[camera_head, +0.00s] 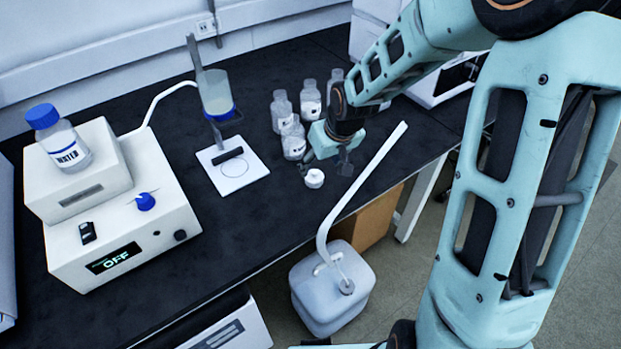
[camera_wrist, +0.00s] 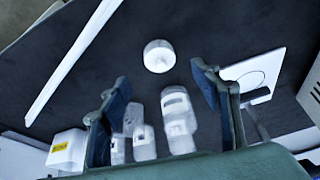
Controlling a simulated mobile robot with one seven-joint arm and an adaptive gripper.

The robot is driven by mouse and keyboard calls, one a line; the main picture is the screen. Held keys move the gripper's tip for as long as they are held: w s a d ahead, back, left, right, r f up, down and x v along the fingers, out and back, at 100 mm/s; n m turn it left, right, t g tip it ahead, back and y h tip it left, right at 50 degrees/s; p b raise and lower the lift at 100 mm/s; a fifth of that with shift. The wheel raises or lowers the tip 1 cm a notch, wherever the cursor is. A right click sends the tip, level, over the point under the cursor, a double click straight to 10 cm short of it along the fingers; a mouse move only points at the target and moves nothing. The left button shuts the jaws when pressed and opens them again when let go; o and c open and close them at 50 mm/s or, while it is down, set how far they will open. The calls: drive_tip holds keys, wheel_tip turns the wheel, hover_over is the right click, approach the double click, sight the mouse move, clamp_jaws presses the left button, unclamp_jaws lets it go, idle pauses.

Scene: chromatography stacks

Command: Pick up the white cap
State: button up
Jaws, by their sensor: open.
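The white cap (camera_head: 314,178) lies on the black bench top near its front edge, just in front of the group of clear bottles. It also shows in the wrist view (camera_wrist: 159,56), upper middle, with bare bench around it. My gripper (camera_head: 326,165) is low over the bench, close beside the cap in the head view. In the wrist view my gripper (camera_wrist: 160,82) has its two fingers spread wide, with nothing held between them. The cap appears beyond the fingertips, roughly centred between them and apart from both.
Several clear bottles (camera_head: 281,112) stand behind the cap. A stand with a white base (camera_head: 232,170) is to the left. A white tube (camera_head: 362,175) rises from a container (camera_head: 332,290) on the floor, past the bench edge. A water bottle (camera_head: 66,148) sits on a white instrument (camera_head: 120,220).

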sight(315, 173)
drive_tip(key=b+x, duration=0.1)
drive_tip(key=x, duration=0.7)
drive_tip(key=shift+w+f, duration=0.15)
drive_tip(key=shift+c, duration=0.3)
drive_tip(key=c, duration=0.9)
